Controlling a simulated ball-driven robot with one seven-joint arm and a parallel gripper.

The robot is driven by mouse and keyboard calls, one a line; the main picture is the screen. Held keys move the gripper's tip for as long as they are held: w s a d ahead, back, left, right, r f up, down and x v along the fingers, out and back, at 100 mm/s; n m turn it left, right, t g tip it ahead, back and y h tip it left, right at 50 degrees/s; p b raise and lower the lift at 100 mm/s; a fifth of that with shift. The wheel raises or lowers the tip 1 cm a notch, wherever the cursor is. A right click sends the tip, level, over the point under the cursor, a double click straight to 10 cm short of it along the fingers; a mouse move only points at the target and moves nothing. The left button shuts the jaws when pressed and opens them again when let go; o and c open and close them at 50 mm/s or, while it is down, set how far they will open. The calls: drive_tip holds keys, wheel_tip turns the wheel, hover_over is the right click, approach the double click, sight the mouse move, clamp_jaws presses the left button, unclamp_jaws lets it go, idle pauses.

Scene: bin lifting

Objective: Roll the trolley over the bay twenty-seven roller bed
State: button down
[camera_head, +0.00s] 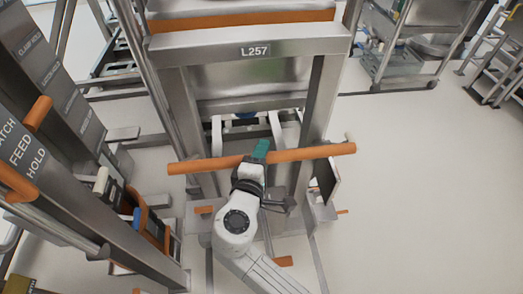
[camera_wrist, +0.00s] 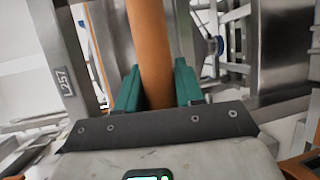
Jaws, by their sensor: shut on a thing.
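The trolley (camera_head: 180,95) is a steel frame labelled L257, standing upright in front of me in the head view. An orange push bar (camera_head: 310,153) runs across its near side. My gripper (camera_head: 261,150) has green fingers and is shut on the bar near its middle. In the wrist view the orange bar (camera_wrist: 151,50) passes between the two green fingers of my gripper (camera_wrist: 158,88). The trolley's steel post with the L257 label (camera_wrist: 64,82) shows at the left there. I cannot clearly make out the roller bed; the trolley and my arm cover much of the floor ahead.
A steel panel (camera_head: 75,120) with orange handles and labels including FEED and HOLD stands close on the left. A steel rack (camera_head: 405,65) and steps (camera_head: 500,65) stand at the back right. The pale floor (camera_head: 430,190) on the right is clear.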

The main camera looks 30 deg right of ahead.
drive_tip(key=c, duration=1.1)
unclamp_jaws()
drive_tip(key=shift+f, duration=0.15)
drive_tip(key=o, duration=0.3)
drive_tip(key=shift+w, duration=0.1)
drive_tip(key=b+v, duration=0.1)
drive_tip(key=v, duration=1)
drive_tip(key=shift+w, duration=0.1)
